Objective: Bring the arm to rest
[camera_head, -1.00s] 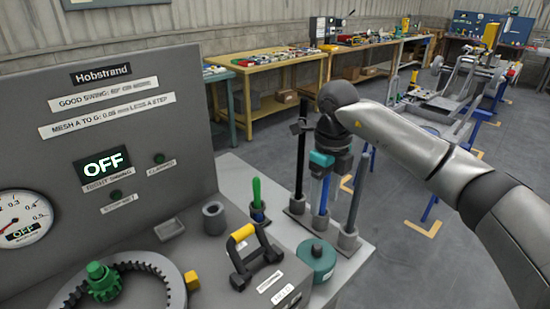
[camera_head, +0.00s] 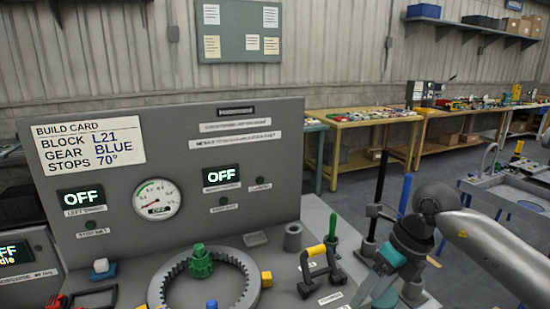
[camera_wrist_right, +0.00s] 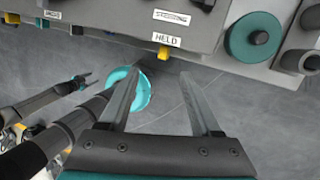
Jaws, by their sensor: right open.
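My right arm comes in from the right in the head view. Its gripper (camera_head: 374,296), with a teal part near the wrist, points down at the right front of the bench, and its fingers are hard to make out there. In the right wrist view the two fingers of this gripper (camera_wrist_right: 159,76) are apart with nothing between them, above grey floor just off the bench edge. My left gripper cannot be made out in either view.
The bench holds a ring gear (camera_head: 256,290), a green gear (camera_head: 200,262), a yellow-handled tool (camera_head: 318,268) and a grey panel (camera_head: 280,160) with a gauge and OFF displays. Upright posts (camera_head: 378,190) stand close to my right arm. Wooden tables (camera_head: 345,124) line the back wall.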

